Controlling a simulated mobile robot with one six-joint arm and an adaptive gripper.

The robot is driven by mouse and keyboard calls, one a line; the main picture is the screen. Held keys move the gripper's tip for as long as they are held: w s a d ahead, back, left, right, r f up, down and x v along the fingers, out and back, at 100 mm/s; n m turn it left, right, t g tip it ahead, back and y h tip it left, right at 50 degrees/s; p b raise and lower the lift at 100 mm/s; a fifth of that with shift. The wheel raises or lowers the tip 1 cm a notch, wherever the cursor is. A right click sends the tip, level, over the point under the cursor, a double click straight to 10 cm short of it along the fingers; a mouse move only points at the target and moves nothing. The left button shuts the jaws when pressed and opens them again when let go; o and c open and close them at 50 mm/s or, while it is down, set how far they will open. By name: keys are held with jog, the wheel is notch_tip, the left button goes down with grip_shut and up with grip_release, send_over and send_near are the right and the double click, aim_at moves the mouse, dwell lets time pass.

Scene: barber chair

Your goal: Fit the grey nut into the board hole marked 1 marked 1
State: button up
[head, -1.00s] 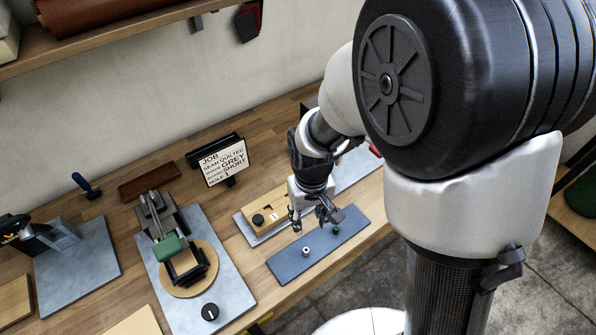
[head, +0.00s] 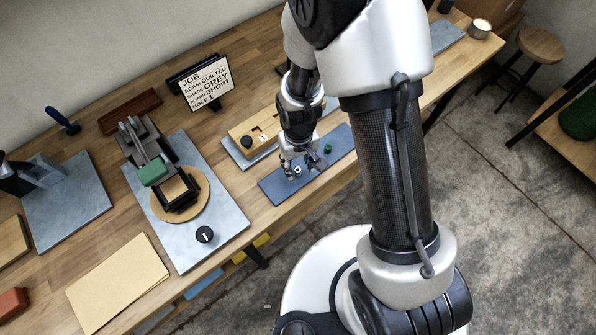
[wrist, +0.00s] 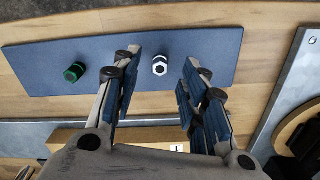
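The grey nut (wrist: 160,66) stands on a blue mat (wrist: 215,45), and shows small in the head view (head: 297,171). A green nut (wrist: 73,72) stands to its left on the mat in the wrist view. My gripper (wrist: 164,66) is open, with its fingers apart on either side of the grey nut in the picture; I cannot tell whether they touch it. The wooden board (head: 239,130) with a white label "1" (head: 262,138) lies behind the mat, partly hidden by my arm. Its hole is not clear.
The mat lies near the bench's front edge.

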aim_at(298, 172)
notch_tip(298, 172, down, 2)
jog(key=shift+f, duration=0.25)
jog(key=shift+c, duration=0.5)
grip_shut()
